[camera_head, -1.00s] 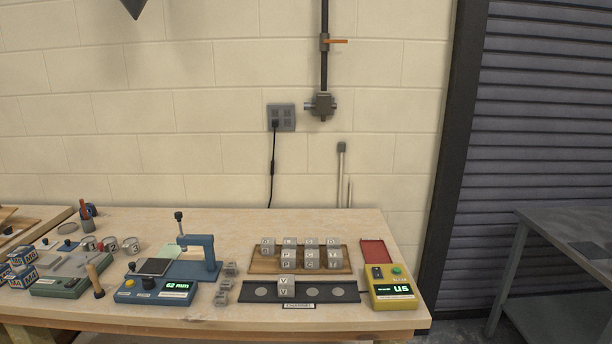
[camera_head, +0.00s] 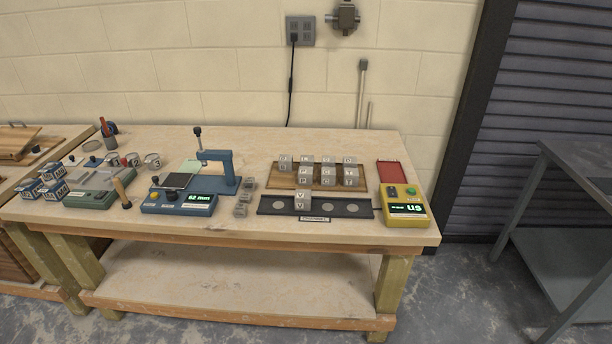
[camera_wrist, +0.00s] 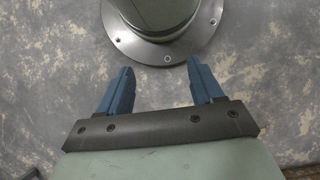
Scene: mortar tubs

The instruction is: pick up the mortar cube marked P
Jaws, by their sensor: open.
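Several grey lettered mortar cubes stand in two rows on a wooden board (camera_head: 276,184) on the workbench in the head view. The front-left cube (camera_head: 304,175) seems to be marked P, but the letters are small and blurred. The back row is partly hidden behind the front row. My gripper (camera_wrist: 159,65) shows in the wrist view, its two blue fingers apart with nothing between them. It is over bare floor, away from the cubes, and does not show in the head view.
A dark strip (camera_head: 347,208) with round spots lies before the board, bearing a cube marked V (camera_head: 302,201). A yellow meter (camera_head: 405,208) and red tray (camera_head: 391,172) stand right. A blue gauge (camera_head: 180,202) and small grey pieces (camera_head: 241,209) stand left.

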